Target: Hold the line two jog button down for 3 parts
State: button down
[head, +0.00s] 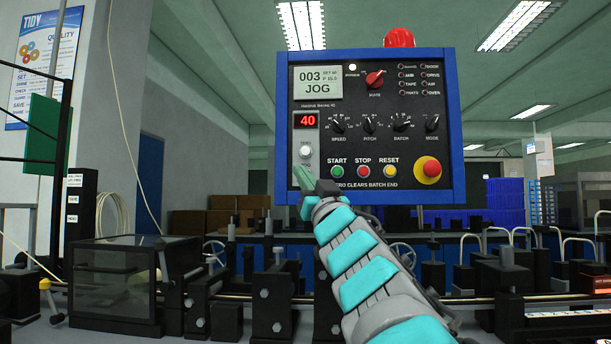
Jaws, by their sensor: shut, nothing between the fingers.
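The control panel (377,100) has a blue frame and a black face. Its display (317,83) reads 003 and JOG, with small text beside it. A white button (305,151) sits on a grey strip at the left, under a red readout (305,121) showing 40. Its label is mostly hidden, so I cannot tell for sure that it is the jog button.
START (338,172), STOP (363,172) and RESET (390,172) buttons lie close right of my gripper. A red emergency knob (428,169) is at the lower right. Black machine parts and a clear-sided box (115,283) stand below the panel.

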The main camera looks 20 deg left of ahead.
jog(key=w+a+p, duration=0.1)
jog(key=w, duration=0.5)
jog(key=shift+w+a, duration=0.2)
jog(key=shift+a, duration=0.05)
jog(key=shift+w+p, duration=0.2)
jog(key=shift+p, duration=0.1)
dwell(1.7)
jog(key=shift+w+a, duration=0.1)
jog(key=shift+w, duration=0.1)
jog(key=shift+w+a+p, duration=0.1)
jog(key=shift+w+p, duration=0.2)
jog(key=shift+w, duration=0.1)
dwell(4.5)
